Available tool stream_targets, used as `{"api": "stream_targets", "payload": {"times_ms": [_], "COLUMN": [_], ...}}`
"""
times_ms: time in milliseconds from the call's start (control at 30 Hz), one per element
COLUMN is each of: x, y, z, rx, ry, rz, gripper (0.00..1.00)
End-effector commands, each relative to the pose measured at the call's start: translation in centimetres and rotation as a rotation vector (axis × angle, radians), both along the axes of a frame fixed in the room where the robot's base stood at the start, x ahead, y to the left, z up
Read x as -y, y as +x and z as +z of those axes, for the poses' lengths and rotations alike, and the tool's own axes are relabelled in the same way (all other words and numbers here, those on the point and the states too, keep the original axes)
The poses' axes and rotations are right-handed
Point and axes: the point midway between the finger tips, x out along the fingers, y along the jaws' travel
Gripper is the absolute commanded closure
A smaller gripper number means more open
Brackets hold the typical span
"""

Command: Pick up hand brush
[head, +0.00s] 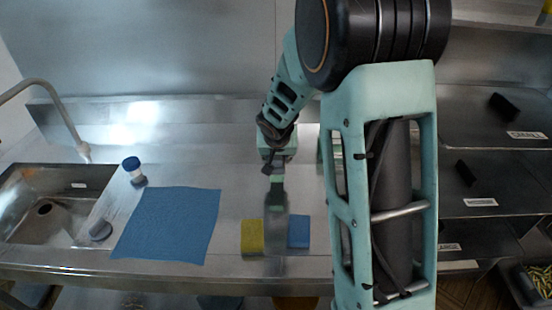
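My arm reaches down from the top of the head view, and its wrist hangs over the steel counter (180,263). My gripper (276,182) is small and points down near the middle of the counter. I cannot tell whether its fingers are open or shut. A dark greenish piece just below it runs into a grey strip between a yellow pad (252,237) and a blue pad (298,231). I cannot tell whether this is a held tool, something lying there, or a reflection. I cannot clearly make out a hand brush.
A blue cloth (168,224) lies left of the pads. A blue-capped container (133,170), a dark round item (101,230) and a sink (45,205) with a faucet (62,115) are further left. Labelled shelves (490,198) stand at the right, partly behind my arm.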

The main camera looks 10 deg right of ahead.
Motion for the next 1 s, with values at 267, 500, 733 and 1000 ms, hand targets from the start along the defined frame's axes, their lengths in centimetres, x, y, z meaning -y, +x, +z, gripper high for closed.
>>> {"api": "stream_targets", "payload": {"times_ms": [267,500,733,1000], "x": [0.0,0.0,0.0,0.2], "y": [-4.8,-8.7,-11.2,-12.0], "z": [4.6,6.4,7.4,7.6], "rx": [0.004,0.003,0.002,-0.003], "ry": [0.0,0.0,0.0,-0.007], "rz": [0.001,0.001,0.001,0.013], "gripper": [0.98,0.98,0.98,0.98]}}
